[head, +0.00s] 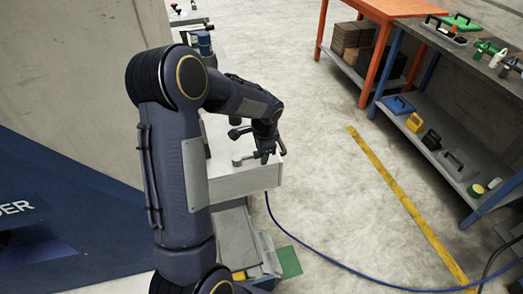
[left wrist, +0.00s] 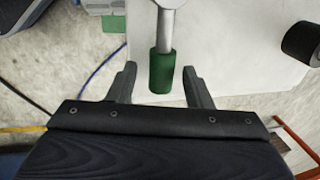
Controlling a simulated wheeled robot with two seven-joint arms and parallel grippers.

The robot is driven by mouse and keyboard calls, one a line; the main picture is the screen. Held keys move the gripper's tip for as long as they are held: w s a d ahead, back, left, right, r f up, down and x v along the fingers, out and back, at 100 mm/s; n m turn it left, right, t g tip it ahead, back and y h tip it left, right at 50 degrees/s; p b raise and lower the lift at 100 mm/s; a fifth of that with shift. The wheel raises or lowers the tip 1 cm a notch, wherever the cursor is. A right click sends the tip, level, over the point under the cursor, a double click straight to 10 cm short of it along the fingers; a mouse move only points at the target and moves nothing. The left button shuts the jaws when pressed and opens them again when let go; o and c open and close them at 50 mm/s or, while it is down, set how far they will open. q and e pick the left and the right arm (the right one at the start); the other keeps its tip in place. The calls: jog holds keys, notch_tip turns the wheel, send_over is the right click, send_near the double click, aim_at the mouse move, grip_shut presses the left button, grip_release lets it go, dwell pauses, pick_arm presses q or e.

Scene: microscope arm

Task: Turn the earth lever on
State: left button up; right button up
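The lever (head: 245,158) has a metal shaft and a green grip, and lies across the top of a white cabinet (head: 250,182). In the left wrist view the green grip (left wrist: 162,74) points toward my gripper. My left gripper (left wrist: 159,70) is open, with one finger on each side of the green grip and gaps visible on both sides. In the head view my left gripper (head: 270,153) is at the grip end of the lever, partly hidden by my own arm. My right gripper is out of view.
A black knob (left wrist: 303,43) stands on the cabinet beside the lever. A blue cable (head: 330,265) runs over the floor. Workbenches with tools stand at the right, beyond a yellow floor line (head: 400,205). The floor between is mostly clear.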

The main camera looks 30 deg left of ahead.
pick_arm(q)
notch_tip(320, 180, up, 8)
jog(key=s+d, duration=0.1)
jog(key=shift+f, duration=0.2)
jog(key=shift+d, duration=0.1)
dwell(0.3)
jog(key=s+d+r+n+t+h, duration=0.1)
jog(key=s+d+r+n, duration=0.1)
jog(key=s, duration=0.6)
jog(key=s+d+r+n+t+h, duration=0.1)
jog(key=s+d+r+n+h, duration=0.1)
jog(key=s+d, duration=0.4)
jog(key=s+d+r+n+t+h, duration=0.2)
jog(key=s+d+n, duration=0.3)
jog(key=s, duration=0.4)
jog(key=shift+s+r+p, duration=0.35)
jog(key=shift+r+p, duration=0.05)
jog(key=shift+r, duration=0.4)
jog(key=shift+s+d+f+n, duration=0.15)
jog(key=shift+s+d+n, duration=0.15)
jog(key=shift+d+n, duration=0.1)
jog(key=shift+c, duration=0.4)
